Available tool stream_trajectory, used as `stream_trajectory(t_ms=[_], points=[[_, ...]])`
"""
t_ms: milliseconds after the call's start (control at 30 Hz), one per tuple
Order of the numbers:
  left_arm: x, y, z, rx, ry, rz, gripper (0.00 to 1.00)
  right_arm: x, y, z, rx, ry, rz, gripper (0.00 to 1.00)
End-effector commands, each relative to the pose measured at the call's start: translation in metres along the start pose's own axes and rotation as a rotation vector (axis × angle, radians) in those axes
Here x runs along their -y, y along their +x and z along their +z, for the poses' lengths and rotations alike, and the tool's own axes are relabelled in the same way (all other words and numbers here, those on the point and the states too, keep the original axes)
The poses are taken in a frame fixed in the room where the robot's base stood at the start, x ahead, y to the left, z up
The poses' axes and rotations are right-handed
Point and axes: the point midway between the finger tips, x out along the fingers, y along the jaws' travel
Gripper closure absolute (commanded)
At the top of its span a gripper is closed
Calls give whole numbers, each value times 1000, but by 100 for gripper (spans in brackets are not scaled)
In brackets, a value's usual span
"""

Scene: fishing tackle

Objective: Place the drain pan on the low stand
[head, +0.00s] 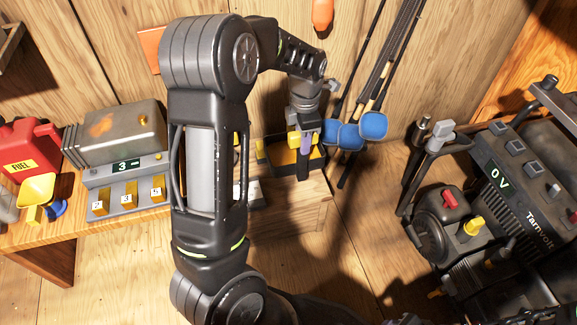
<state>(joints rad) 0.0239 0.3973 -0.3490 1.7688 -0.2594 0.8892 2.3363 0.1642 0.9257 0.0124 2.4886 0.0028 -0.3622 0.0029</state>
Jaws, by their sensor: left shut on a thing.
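The drain pan (279,149) appears as a dark, shallow tray with an orange-yellow inside, beyond my left arm in the middle of the head view. My left gripper (303,160) points down at the pan and is shut on it; the fingers hide part of its near wall. A light wooden block (290,212), which looks like the low stand, lies just below the pan in the picture. I cannot tell whether the pan touches it or hangs above it. My right gripper is not in view.
A wooden bench (50,228) at left carries a red fuel can (28,148), a grey metal box (122,133) and a unit with yellow switches (128,195). Blue-ended rods (373,126) lean close right of the pan. A dark machine (510,200) fills the right side.

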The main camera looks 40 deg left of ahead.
Motion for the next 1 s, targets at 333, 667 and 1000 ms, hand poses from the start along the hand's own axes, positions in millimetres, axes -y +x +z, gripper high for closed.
stream_trajectory(t_ms=[333, 667, 1000], points=[[-1, -1, 1, 3, -13, 4, 100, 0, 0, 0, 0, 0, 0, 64], [0, 37, 0, 0, -12, 2, 100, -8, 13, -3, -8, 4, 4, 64], [-1, 48, 1, 3, -11, 4, 100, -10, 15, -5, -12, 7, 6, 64]])
